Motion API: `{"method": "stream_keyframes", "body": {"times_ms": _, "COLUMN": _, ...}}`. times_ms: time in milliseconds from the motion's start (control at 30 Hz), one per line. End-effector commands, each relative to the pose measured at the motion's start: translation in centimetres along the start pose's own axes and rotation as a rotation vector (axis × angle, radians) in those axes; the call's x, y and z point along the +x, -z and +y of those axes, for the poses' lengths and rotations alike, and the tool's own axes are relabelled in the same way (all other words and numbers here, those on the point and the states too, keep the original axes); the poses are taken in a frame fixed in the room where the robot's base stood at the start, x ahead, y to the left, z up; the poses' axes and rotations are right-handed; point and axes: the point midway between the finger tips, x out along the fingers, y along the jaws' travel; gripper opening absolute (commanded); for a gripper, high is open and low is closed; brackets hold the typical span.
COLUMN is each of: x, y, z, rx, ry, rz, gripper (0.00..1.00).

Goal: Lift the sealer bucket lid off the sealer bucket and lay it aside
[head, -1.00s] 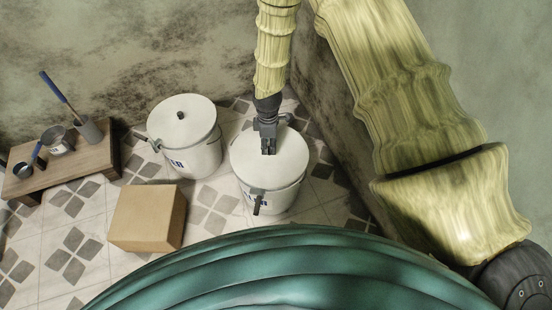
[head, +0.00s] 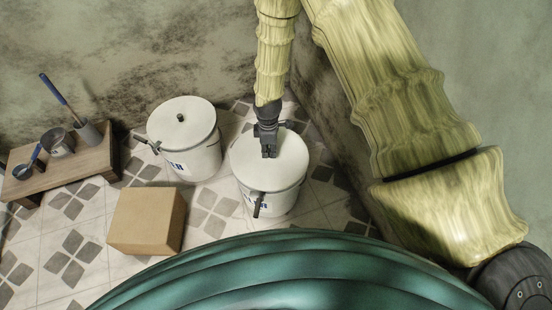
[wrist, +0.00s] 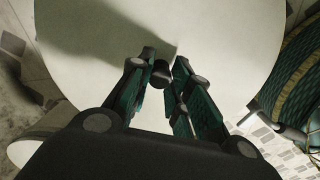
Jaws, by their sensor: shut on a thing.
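My gripper (head: 269,154) points down onto the white round lid (head: 290,158) of the right-hand bucket (head: 288,200), which I take as the sealer bucket; its label is only partly readable. In the wrist view my gripper (wrist: 166,66) has its two fingers on either side of the lid's small dark knob (wrist: 161,72), shut on it. The pale lid (wrist: 215,40) fills most of that view. The lid appears to rest level on the bucket, with no clear gap at the rim. The fingers hide the knob in the head view.
A second lidded white bucket (head: 203,158) stands to the left. A cardboard box (head: 146,222) sits in front of it. A low wooden bench (head: 90,165) at the far left holds a small pot and tools. Walls lie behind and to the right. Some tiled floor (head: 212,205) is free between box and bucket.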

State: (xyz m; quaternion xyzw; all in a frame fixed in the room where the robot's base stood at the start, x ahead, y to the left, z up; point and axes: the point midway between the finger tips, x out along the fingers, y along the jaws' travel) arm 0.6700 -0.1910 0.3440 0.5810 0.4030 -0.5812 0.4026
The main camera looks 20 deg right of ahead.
Motion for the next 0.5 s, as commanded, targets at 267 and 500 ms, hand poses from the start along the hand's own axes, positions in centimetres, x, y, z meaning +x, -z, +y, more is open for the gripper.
{"method": "stream_keyframes", "body": {"times_ms": 267, "x": -0.7, "y": 0.0, "z": 0.0, "rx": 0.0, "ry": 0.0, "rz": 0.0, "gripper": 0.01}}
{"method": "stream_keyframes", "body": {"times_ms": 500, "x": -1.2, "y": 0.0, "z": 0.0, "rx": 0.0, "ry": 0.0, "rz": 0.0, "gripper": 0.01}}
